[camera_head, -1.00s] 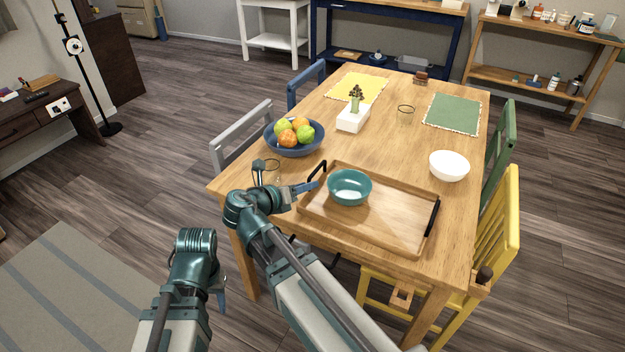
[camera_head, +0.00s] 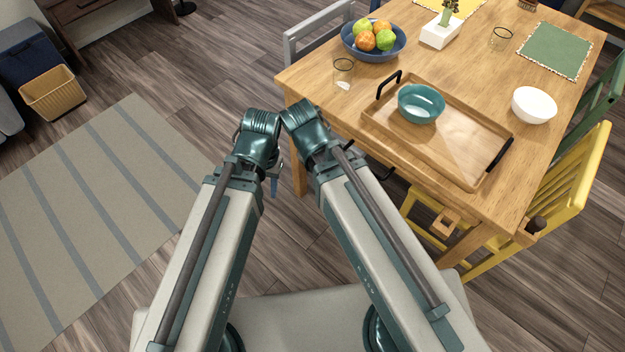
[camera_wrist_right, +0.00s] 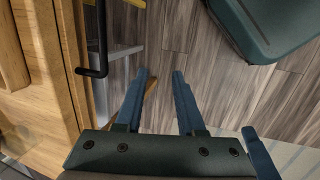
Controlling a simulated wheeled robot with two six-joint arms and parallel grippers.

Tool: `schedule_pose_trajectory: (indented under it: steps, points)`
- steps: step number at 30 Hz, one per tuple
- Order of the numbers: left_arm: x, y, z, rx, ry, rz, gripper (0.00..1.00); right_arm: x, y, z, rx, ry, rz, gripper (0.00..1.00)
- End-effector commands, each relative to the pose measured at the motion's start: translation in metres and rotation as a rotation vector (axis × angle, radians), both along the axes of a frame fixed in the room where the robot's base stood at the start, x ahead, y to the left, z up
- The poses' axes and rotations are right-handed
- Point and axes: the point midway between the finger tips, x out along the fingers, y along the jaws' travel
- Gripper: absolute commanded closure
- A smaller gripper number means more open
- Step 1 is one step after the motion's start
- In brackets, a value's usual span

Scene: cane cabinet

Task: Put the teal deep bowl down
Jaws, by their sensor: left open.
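The teal deep bowl (camera_head: 421,103) sits upright on the wooden tray (camera_head: 462,152), towards its left end, on the table. No gripper touches it. My left gripper (camera_head: 274,184) is open, below and left of the table corner in the head view, with only part of its blue fingers showing. My right gripper is mostly hidden behind its own arm in the head view. In the right wrist view my right gripper (camera_wrist_right: 160,74) has its two blue fingers apart with nothing between them.
A white bowl (camera_head: 534,105) stands right of the tray. A blue fruit bowl (camera_head: 373,46), a glass (camera_head: 343,73) and a white planter (camera_head: 441,30) stand behind or left of it. A yellow chair (camera_head: 560,190) stands by the table. Wooden floor lies below the grippers.

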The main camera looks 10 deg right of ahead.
Motion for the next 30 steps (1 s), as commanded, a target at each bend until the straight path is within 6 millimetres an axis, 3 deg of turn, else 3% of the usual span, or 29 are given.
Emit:
schedule_pose_trajectory:
  steps: [3,7,20,26,30]
  points:
    - [0.000,0.000,0.000,0.000,0.000,0.000,0.55,-0.018,0.020,-0.005,0.096,0.009,-0.197,0.62]
    - [0.000,0.000,0.000,0.000,0.000,0.000,0.55,-0.028,0.033,-0.007,0.151,0.022,-0.329,0.62]
    - [0.000,0.000,0.002,0.000,0.000,0.000,0.55,-0.031,0.037,-0.005,0.168,0.028,-0.377,0.62]
    - [0.000,0.000,0.026,0.000,0.000,0.000,0.55,-0.031,0.037,0.019,0.168,0.028,-0.376,0.62]
    - [0.000,0.000,0.062,0.000,0.000,0.000,0.55,-0.031,0.037,0.055,0.168,0.028,-0.376,0.62]
